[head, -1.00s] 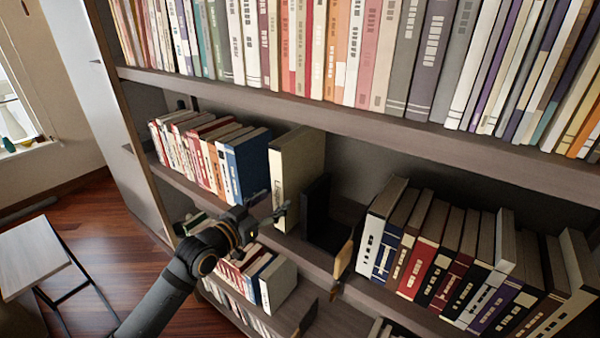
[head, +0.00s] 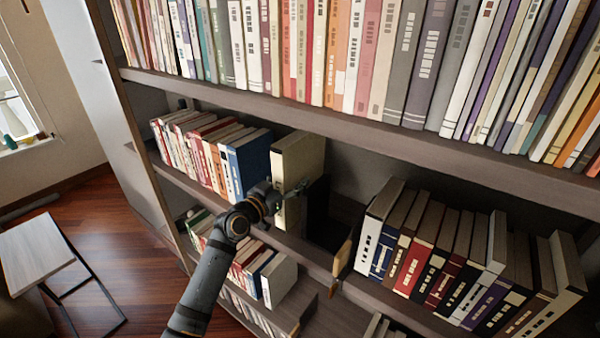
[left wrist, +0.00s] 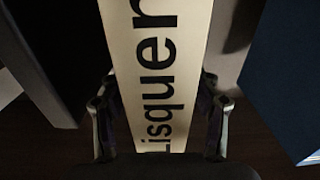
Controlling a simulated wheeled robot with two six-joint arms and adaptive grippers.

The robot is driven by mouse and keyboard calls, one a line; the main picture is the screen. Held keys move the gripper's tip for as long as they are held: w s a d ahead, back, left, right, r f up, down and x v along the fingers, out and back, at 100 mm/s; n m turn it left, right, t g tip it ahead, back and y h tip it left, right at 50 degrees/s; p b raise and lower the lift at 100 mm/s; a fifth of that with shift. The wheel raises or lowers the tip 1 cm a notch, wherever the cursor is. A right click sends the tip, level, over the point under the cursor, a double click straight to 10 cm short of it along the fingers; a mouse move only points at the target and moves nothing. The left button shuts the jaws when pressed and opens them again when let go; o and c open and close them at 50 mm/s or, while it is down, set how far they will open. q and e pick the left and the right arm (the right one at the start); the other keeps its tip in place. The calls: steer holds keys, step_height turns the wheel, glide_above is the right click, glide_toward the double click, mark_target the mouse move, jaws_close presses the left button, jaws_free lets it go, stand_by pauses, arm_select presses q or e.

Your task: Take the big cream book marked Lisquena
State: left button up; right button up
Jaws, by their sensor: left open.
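The big cream book (head: 298,158) stands upright on the middle shelf, at the right end of the left row. In the left wrist view its cream spine (left wrist: 152,60) shows the black letters "Lisquen"; the rest is cut off. My left gripper (head: 290,196) is in front of this spine. In the left wrist view the open fingers (left wrist: 155,88) lie one on each side of the spine, with small gaps apparent. I cannot tell how far they reach past the spine's front. My right gripper is out of view.
A blue book (head: 248,168) stands just left of the cream book. A dark bookend (head: 318,212) stands close on its right, with an open gap beyond. The upper shelf board (head: 350,124) runs above. Shorter books (head: 277,280) stand on the shelf below.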

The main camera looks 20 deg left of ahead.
arm_select(q)
steer(key=shift+x, duration=1.1)
steer(key=shift+s+a, duration=0.1)
steer(key=shift+s, duration=0.15)
steer(key=c, duration=0.4)
steer(key=shift+f, duration=0.1)
jaws_close()
